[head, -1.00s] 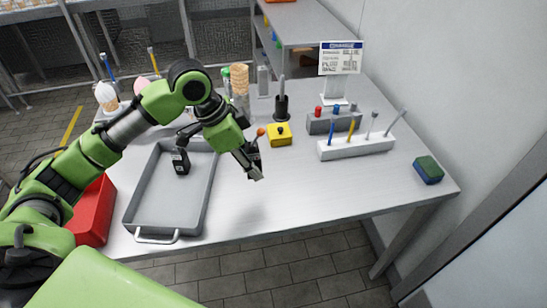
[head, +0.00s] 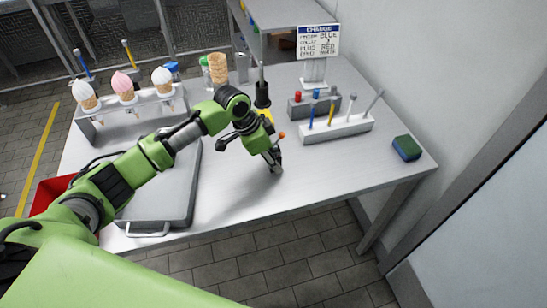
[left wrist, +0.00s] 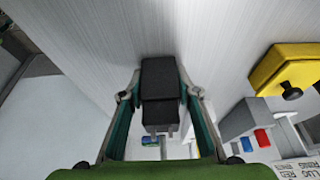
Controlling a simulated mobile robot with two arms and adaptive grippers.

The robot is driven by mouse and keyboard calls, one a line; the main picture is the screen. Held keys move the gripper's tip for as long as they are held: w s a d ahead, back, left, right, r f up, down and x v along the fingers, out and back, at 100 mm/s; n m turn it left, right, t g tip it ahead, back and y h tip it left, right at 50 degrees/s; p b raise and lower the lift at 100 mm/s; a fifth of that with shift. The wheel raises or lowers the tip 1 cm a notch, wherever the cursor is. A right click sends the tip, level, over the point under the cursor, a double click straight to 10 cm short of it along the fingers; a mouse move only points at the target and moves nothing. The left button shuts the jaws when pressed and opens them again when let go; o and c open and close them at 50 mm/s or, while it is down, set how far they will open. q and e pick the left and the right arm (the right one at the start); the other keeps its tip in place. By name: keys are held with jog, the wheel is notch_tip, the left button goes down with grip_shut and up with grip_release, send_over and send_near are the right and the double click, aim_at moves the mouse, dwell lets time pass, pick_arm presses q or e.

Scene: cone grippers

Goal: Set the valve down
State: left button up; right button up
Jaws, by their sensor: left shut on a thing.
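My left gripper (head: 273,163) is low over the bare table (head: 232,180), to the right of the grey tray. It is shut on the valve, a small dark piece with an orange knob (head: 281,135) that shows beside the fingers. In the left wrist view a dark block (left wrist: 160,77) sits between the two fingertips of the left gripper (left wrist: 160,100). The arm hides much of the valve in the head view. I cannot tell whether its underside touches the table. My right gripper is not in view.
A yellow box (head: 265,115) with a black knob (left wrist: 291,93) stands close behind. The grey tray (head: 190,205) lies left, partly behind my arm. A white tool rack (head: 335,132) and a green-blue block (head: 406,148) are right. An ice-cream stand (head: 130,105) is back left. The front right table is clear.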

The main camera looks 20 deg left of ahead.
pick_arm(q)
jog(key=shift+f, duration=0.2)
jog(key=o, duration=1.2)
jog(key=b+v, duration=0.1)
jog(key=v, duration=1.1)
jog(key=shift+r, duration=0.15)
jog(key=shift+w, duration=0.1)
